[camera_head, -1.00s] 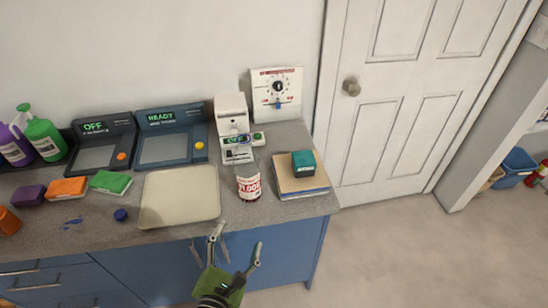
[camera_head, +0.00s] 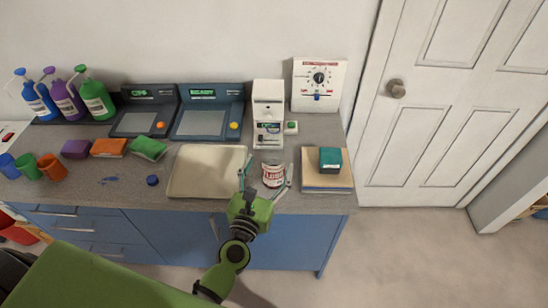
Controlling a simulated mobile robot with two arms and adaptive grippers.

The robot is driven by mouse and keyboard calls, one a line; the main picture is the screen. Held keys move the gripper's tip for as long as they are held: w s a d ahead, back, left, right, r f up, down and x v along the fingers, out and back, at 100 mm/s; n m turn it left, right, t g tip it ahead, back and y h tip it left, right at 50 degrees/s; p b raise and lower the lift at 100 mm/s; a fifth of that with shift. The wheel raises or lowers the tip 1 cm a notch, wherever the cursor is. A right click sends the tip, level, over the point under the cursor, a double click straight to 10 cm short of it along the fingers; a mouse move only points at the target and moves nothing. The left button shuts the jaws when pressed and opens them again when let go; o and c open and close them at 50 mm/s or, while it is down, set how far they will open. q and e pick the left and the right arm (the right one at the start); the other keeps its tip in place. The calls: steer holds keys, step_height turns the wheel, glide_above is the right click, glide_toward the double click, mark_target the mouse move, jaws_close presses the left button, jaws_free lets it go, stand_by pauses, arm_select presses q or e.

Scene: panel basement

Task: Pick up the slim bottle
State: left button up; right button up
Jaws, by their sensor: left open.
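A small white container with a red-lettered label (camera_head: 273,174) stands upright on the grey counter. No other thing near my gripper looks like a bottle, and I cannot tell if this is the slim bottle. My left gripper (camera_head: 266,172) is open and empty, reaching over the counter's front edge. Its fingers appear on either side of the container in the picture; I cannot tell if they touch it. Blue (camera_head: 38,100), purple (camera_head: 67,98) and green (camera_head: 96,98) spray bottles stand at the back left, far from the gripper. My right gripper is not in view.
A beige tray (camera_head: 207,172) lies just left of the container. A board (camera_head: 326,180) with a teal block (camera_head: 330,159) is to the right. A white machine (camera_head: 268,108) stands behind. Cups, sponges and two consoles fill the left.

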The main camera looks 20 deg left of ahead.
mark_target(270, 163)
arm_select(q)
steer(key=w, duration=0.1)
steer(key=w+p, duration=0.1)
steer(key=w, duration=0.2)
steer(key=shift+w+a+r+p, duration=0.1)
steer(key=shift+w+r+p, duration=0.15)
steer(key=shift+p, duration=0.1)
steer(key=shift+w+f, duration=0.15)
steer(key=shift+w, duration=0.1)
steer(key=shift+s, duration=0.1)
steer(key=shift+c, duration=1.1)
steer(key=c, duration=1.1)
steer(key=shift+r, duration=0.2)
